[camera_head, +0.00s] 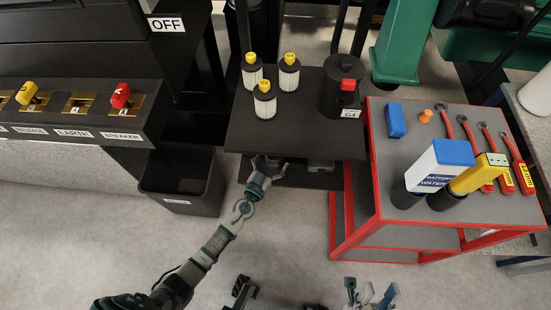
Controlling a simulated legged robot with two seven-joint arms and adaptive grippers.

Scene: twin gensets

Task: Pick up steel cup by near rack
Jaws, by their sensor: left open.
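I cannot make out a steel cup for certain. A small grey object (320,166) shows at the front edge of the dark shelf unit, partly hidden, and I cannot tell what it is. My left arm reaches up from the bottom left. My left gripper (267,167) is open at the front edge of the dark shelf top (300,142), just left of the grey object, with nothing seen between its fingers. My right gripper (370,294) is low at the bottom edge, partly cut off, and its jaw state is unclear.
Several yellow-topped filters (288,74) and a dark canister (340,95) stand on the shelf top. A black bin (183,185) is to the left. A red-framed cart (400,230) at right carries bottles (440,165) and wrenches (515,160). Bare floor lies in front.

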